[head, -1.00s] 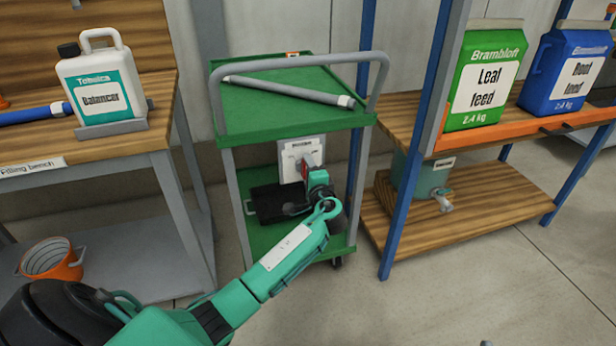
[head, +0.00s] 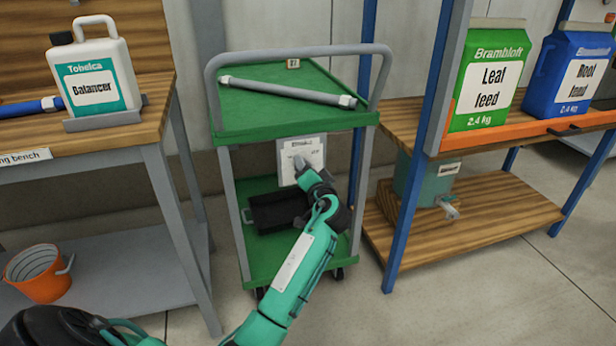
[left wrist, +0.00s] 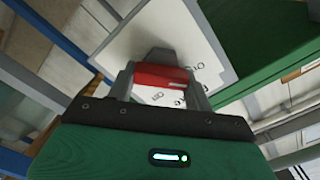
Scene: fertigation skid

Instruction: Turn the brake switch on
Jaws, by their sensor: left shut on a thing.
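The white switch plate (head: 312,150) hangs upright under the upper deck of the green trolley (head: 262,120). In the left wrist view the plate (left wrist: 200,40) fills the upper middle, with small printed marks that are hard to read. The red switch lever (left wrist: 160,76) lies between the two grey fingers of my left gripper (left wrist: 160,88), which is shut on it. In the head view my left gripper (head: 301,166) is at the lower part of the plate and hides the lever. My right gripper is not in view.
A black box (head: 277,212) sits on the trolley's lower deck. A grey pipe (head: 285,91) lies on the upper deck. A filling bench (head: 150,140) stands left and a blue-posted shelf (head: 400,225) right, close to the trolley. The floor (head: 470,290) at front right is clear.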

